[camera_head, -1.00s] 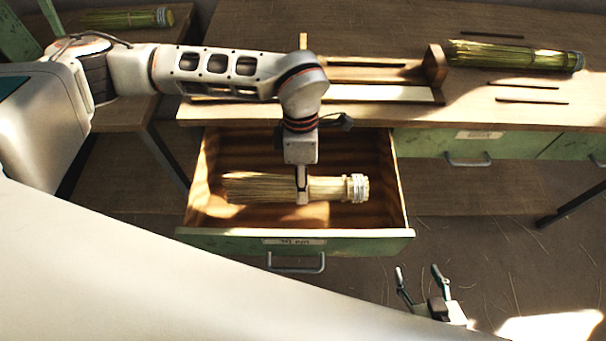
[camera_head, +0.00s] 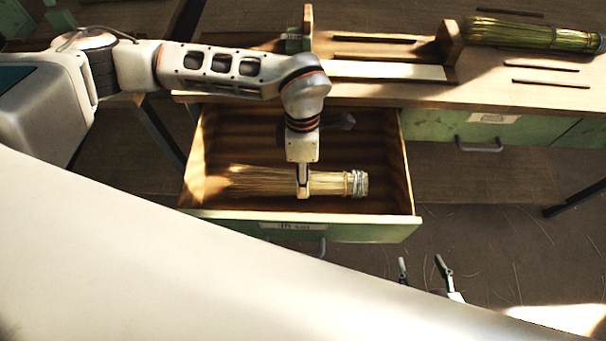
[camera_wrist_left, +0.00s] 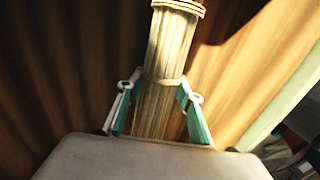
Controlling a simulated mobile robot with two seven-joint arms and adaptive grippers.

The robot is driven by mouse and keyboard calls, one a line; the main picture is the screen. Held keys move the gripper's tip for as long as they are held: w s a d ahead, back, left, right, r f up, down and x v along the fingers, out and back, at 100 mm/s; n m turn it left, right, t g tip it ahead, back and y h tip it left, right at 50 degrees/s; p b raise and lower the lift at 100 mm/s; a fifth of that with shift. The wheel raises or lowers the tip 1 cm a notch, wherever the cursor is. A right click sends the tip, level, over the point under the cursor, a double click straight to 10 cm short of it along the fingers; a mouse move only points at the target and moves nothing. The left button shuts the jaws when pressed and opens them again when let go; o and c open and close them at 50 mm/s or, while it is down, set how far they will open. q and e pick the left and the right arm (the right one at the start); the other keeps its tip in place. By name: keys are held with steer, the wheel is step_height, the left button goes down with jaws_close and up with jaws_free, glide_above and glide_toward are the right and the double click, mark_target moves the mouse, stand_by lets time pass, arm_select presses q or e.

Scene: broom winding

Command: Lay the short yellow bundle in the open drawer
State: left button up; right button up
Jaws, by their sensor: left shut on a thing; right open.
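The short yellow bundle (camera_head: 330,183) lies lengthwise across the open drawer (camera_head: 385,219), inside its walls, with its pale wound end to the right. My left gripper (camera_head: 303,193) reaches down into the drawer and is shut on the bundle near its middle. In the left wrist view the bundle (camera_wrist_left: 172,50) runs between the two fingers (camera_wrist_left: 160,110), with the wooden drawer interior around it. Whether the bundle touches the drawer floor is hard to tell. My right gripper (camera_head: 424,275) is open and empty, low in the picture in front of the drawer.
The workbench top (camera_head: 540,90) is behind the drawer, with a wooden rack (camera_head: 390,70) on it. A longer green bundle (camera_head: 530,34) and thin dark sticks (camera_head: 545,83) lie to the right. A closed green drawer (camera_head: 470,130) is beside the open one.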

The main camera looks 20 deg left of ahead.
arm_select(q)
steer(key=o, duration=1.2)
steer(key=r, duration=0.4)
steer(key=w+r, duration=0.1)
steer(key=r, duration=0.3)
steer(key=w+r, duration=0.1)
steer(key=r, duration=0.2)
steer(key=shift+w+a+r, duration=0.1)
steer(key=shift+a+r, duration=0.3)
